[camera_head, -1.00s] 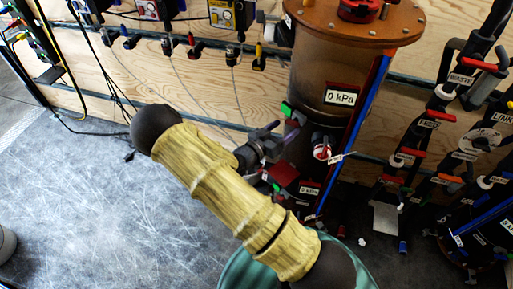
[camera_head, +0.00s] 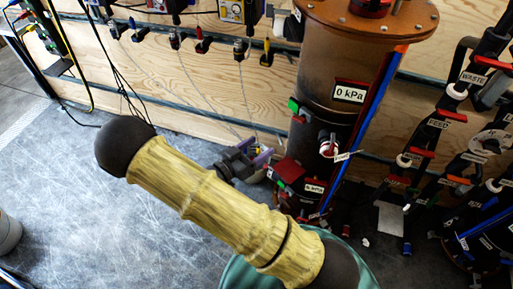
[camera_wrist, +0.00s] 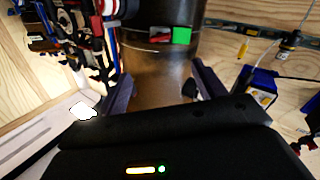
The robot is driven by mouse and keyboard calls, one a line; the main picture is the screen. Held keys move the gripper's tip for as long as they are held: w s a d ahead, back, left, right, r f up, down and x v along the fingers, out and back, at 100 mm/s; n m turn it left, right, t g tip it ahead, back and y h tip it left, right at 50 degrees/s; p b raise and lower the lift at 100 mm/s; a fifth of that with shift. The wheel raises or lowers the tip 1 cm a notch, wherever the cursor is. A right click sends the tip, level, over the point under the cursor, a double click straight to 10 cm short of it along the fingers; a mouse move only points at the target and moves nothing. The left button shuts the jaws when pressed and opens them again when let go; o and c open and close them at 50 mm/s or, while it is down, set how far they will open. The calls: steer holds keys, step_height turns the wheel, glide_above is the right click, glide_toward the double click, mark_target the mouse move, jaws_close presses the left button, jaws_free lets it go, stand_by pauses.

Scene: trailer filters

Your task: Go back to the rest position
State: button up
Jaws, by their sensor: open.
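My gripper (camera_head: 248,163) is beyond my yellow-sleeved arm in the head view, low and left of the tall brown filter tank (camera_head: 330,70). In the wrist view its two fingers (camera_wrist: 163,88) stand wide apart, with nothing seen between them but the tank's wall (camera_wrist: 155,65) behind. The jaws are open and empty. My arm is bent, with its dark elbow at the left. In the head view the arm hides some of the floor and the foot of the scene. I cannot tell the gap between the fingers and the tank.
Pipes with red-handled valves (camera_head: 421,152) stand at the right. Control boxes (camera_head: 240,10) hang on the plywood wall (camera_head: 225,85). Bare grey floor (camera_head: 75,200) lies open at the left. A grey bucket (camera_head: 8,233) is at the left edge.

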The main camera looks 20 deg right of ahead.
stand_by(0.3)
steer(key=w+a+r+n+y+p, duration=0.35)
steer(key=r+y+p, duration=0.45)
steer(key=y, duration=0.6)
steer(key=s+d+r+n+g+y+p, duration=0.1)
steer(key=s+d+r+n+g+p, duration=0.1)
steer(key=s+r, duration=0.4)
steer(key=s+d+r+n+g+y+p, duration=0.1)
steer(key=s+d+r+n+g, duration=0.2)
steer(key=s+r, duration=0.4)
steer(key=shift+s+d+n+p, duration=0.15)
steer(key=shift+s+n+p, duration=0.25)
steer(key=shift+s+n, duration=0.2)
steer(key=shift+r, duration=0.1)
